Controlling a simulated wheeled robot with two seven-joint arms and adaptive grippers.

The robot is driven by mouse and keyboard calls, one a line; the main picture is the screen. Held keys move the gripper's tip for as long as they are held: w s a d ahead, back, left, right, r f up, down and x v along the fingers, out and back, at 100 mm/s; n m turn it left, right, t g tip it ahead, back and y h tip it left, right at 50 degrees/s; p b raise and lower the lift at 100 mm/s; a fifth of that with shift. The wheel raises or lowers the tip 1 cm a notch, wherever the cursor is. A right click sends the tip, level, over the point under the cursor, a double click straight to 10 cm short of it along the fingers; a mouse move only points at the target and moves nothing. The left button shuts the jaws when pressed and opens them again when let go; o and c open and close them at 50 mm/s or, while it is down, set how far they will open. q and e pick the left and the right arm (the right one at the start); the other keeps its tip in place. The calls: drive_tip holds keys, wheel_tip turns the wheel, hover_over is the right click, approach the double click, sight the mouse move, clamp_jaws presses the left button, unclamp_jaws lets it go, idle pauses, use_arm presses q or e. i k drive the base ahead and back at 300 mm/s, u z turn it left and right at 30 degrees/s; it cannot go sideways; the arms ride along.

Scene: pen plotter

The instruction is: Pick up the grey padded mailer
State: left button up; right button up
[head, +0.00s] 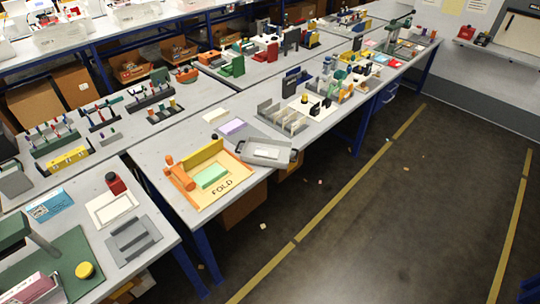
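I cannot pick out the grey padded mailer with certainty. A grey, shallow, tray-like thing (247,157) with dark ends lies tilted across the front edge of the middle table, with a paler flat piece on it. Another flat grey piece (148,240) with raised bars lies on the near-left table. Either is too small to identify surely. Neither of my grippers is in view.
An orange-edged board marked FOLD (232,184) bears a green block (210,176) on the middle table (165,150). A lilac pad (232,127) lies behind the grey tray. Crowded tables run back. The dark floor (370,220) at right is mostly open, with yellow lines.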

sight(264, 153)
drive_tip(key=u, duration=0.45)
drive_tip(key=i, duration=1.55)
drive_tip(key=u, duration=0.3)
